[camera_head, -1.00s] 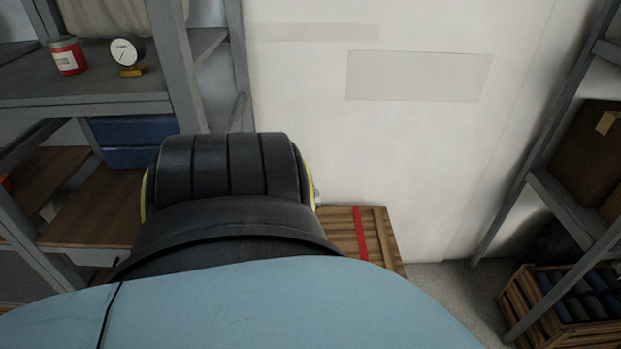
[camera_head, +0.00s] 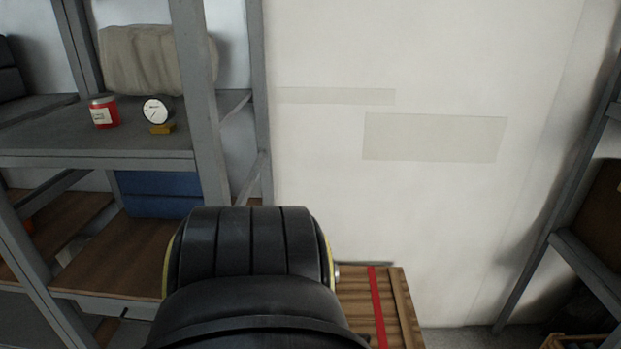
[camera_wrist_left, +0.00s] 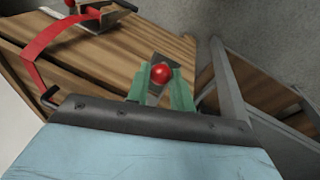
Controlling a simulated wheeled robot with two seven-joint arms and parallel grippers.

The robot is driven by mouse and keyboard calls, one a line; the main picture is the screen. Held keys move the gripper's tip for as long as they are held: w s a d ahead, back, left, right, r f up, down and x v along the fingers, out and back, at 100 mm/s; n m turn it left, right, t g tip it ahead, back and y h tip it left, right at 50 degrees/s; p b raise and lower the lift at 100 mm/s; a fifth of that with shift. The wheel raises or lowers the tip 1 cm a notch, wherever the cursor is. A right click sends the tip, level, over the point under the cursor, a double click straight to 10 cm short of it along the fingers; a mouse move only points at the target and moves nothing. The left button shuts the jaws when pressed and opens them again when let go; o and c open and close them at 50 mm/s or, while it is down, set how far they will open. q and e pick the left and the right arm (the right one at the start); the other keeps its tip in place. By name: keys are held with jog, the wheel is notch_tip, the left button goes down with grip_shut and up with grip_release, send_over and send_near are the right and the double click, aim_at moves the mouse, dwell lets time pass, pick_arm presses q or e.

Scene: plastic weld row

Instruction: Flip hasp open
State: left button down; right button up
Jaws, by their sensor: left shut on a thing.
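In the left wrist view, my left gripper (camera_wrist_left: 160,85) has green fingers shut on a red ball knob (camera_wrist_left: 160,73). The knob sits on a grey metal piece, seemingly the hasp (camera_wrist_left: 155,90), mostly hidden between the fingers; its angle is hard to tell. Behind is the wooden crate (camera_wrist_left: 110,60), which also shows in the head view (camera_head: 357,310). A second red knob (camera_wrist_left: 70,3) on grey metal is cut off at the top left. In the head view my dark arm link hides the left gripper and the hasp. My right gripper is in neither view.
A red strap (camera_wrist_left: 60,38) curves over the crate. A grey shelf rack (camera_head: 100,140) stands left with a red can (camera_head: 103,113) and a dial gauge (camera_head: 157,109). A white wall (camera_head: 330,190) rises behind the crate. Another rack (camera_head: 580,270) stands at right.

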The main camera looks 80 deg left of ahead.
pick_arm(q)
jog(key=shift+w+a+r, duration=0.2)
jog(key=shift+w+a, duration=0.05)
jog(key=shift+a, duration=0.3)
jog(key=c, duration=1.5)
grip_release()
jog(key=o, duration=0.3)
jog(key=shift+d, duration=0.1)
jog(key=shift+s+d+f, duration=0.1)
jog(key=shift+s+d, duration=0.1)
jog(key=p+v, duration=1.2)
jog(key=v, duration=0.1)
